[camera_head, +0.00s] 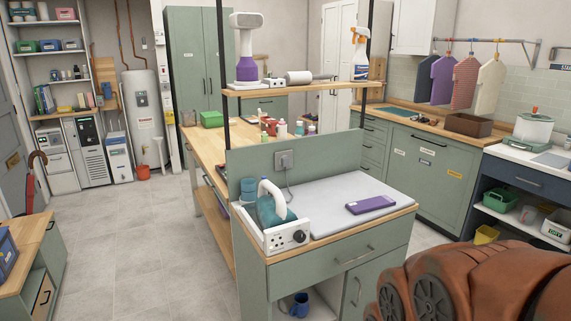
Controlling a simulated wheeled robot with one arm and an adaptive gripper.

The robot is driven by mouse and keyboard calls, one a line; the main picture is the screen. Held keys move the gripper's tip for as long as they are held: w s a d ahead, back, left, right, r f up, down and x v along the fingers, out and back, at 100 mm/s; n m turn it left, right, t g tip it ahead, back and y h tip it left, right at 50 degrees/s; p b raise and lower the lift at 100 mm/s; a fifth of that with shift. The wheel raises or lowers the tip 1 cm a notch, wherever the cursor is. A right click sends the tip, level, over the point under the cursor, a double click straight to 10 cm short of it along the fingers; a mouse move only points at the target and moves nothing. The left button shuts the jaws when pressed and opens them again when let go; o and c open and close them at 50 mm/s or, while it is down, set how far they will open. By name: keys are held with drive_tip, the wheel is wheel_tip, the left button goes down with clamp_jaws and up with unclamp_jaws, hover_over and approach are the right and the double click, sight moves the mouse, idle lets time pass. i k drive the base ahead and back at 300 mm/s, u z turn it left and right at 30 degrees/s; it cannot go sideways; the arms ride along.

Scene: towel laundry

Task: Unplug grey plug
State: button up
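A grey plug (284,159) sits at an outlet on the upright green panel (335,157) behind the ironing surface. A thin cord hangs from it down toward the iron. The teal iron (272,211) with a white handle stands on a white base unit with dials (288,238) at the counter's left front. My gripper is out of view. A reddish-brown part with round dark grilles, which seems to be my arm, fills the lower right corner, well apart from the plug.
A pale grey pad (335,195) covers the cabinet top, with a purple flat object (370,204) on it. A wooden shelf (305,90) on dark posts hangs above the plug. Grey floor (130,240) is clear at left.

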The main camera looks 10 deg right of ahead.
sight(286, 162)
drive_tip(key=k, duration=0.65)
drive_tip(key=u, duration=0.45)
drive_tip(key=i, duration=0.4)
drive_tip(key=u, duration=0.75)
drive_tip(key=i, duration=1.4)
drive_tip(key=z, duration=0.95)
drive_tip(key=i, duration=0.3)
drive_tip(key=z, duration=0.25)
